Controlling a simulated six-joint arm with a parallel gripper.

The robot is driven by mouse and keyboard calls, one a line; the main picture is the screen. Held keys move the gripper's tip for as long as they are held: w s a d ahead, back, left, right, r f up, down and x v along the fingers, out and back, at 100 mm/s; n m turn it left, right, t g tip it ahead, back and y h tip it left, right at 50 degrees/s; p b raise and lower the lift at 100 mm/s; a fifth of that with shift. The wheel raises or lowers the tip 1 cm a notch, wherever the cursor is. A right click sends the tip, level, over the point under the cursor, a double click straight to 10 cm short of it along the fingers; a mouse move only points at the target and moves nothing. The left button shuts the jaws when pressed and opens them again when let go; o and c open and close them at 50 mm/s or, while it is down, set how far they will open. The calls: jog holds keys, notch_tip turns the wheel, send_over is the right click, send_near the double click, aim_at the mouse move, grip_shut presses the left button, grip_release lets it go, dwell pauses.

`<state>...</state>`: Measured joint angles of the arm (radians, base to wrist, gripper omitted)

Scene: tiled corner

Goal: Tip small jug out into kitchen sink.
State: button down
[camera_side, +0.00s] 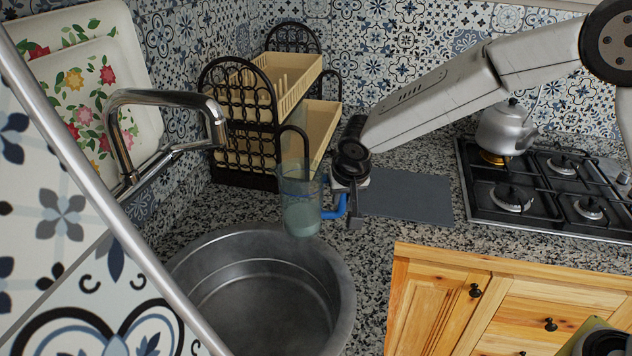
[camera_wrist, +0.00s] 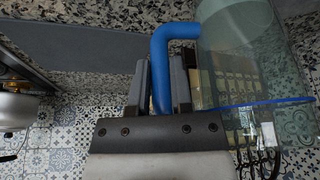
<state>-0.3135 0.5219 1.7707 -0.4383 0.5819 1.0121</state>
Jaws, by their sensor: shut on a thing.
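The small jug (camera_side: 300,208) is clear glass with a blue rim line and a blue handle. In the side view it is upright, held in the air at the back right edge of the sink. My gripper (camera_side: 352,205) is to its right, shut on the blue handle. In the wrist view the jug (camera_wrist: 250,60) fills the upper right, and its blue handle (camera_wrist: 160,62) passes between my gripper's fingers (camera_wrist: 160,85). Pale liquid seems to show in the lower part of the jug. The kitchen sink (camera_side: 262,290) is a round metal basin below and left of the jug.
A chrome tap (camera_side: 165,98) arches over the sink's left side. A black and cream dish rack (camera_side: 265,110) stands behind the jug. A grey mat (camera_side: 405,196), a gas hob (camera_side: 530,190) and a kettle (camera_side: 503,128) are to the right.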

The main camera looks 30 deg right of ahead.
aim_at(322, 199)
jog(key=shift+n+y, duration=0.3)
jog(key=shift+n, duration=0.4)
jog(key=w+a+f, duration=0.3)
jog(key=shift+w+f, duration=0.2)
jog(key=shift+w, duration=0.1)
